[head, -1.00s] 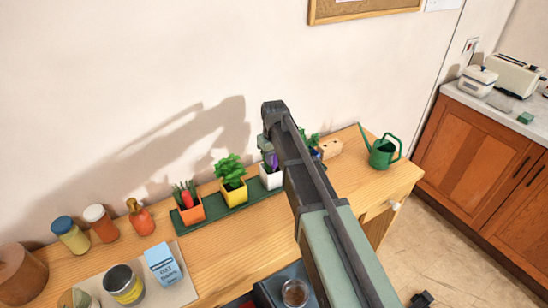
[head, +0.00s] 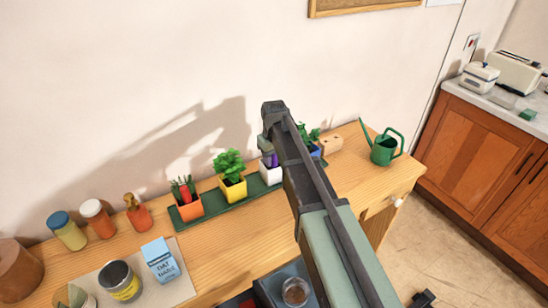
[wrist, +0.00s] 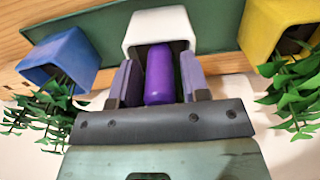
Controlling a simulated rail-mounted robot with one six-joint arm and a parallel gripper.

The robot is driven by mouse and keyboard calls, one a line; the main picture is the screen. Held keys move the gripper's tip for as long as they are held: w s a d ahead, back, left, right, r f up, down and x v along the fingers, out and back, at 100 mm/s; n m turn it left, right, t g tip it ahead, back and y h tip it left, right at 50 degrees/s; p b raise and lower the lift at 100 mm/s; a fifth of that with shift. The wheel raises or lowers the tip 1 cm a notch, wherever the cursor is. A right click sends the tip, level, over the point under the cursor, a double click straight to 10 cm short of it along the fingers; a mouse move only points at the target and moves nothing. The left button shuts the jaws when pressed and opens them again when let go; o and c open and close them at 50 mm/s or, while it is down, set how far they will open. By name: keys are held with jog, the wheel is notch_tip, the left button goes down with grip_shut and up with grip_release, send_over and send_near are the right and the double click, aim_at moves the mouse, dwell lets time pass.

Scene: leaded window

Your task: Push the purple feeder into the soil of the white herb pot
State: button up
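The purple feeder (wrist: 159,76) stands between the two finger pads of my gripper (wrist: 160,82) in the wrist view. The soil contact is hard to see. In the head view the white pot (head: 270,175) stands on a green tray (head: 211,211), partly behind my arm. A bit of the purple feeder (head: 272,160) shows above it beside my gripper.
A yellow pot (head: 234,188) and an orange pot (head: 189,209) stand left of the white pot. A blue pot (wrist: 62,57) is on its other side. A green watering can (head: 384,150) stands at the right end of the wooden bench. An oat carton (head: 159,260) is front left.

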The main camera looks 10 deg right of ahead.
jog(key=shift+o, duration=1.2)
notch_tip(320, 180, up, 11)
jog(key=p, duration=1.1)
jog(key=shift+r, duration=0.1)
jog(key=shift+s+m, duration=0.4)
jog(key=s+f+m+b, duration=0.1)
jog(key=s+f+b, duration=0.1)
jog(key=s, duration=0.9)
jog(key=s+f+m+b, duration=0.1)
jog(key=s+f+b, duration=0.1)
jog(key=s, duration=0.8)
jog(key=shift+s+m, duration=0.35)
jog(key=shift+m, duration=0.05)
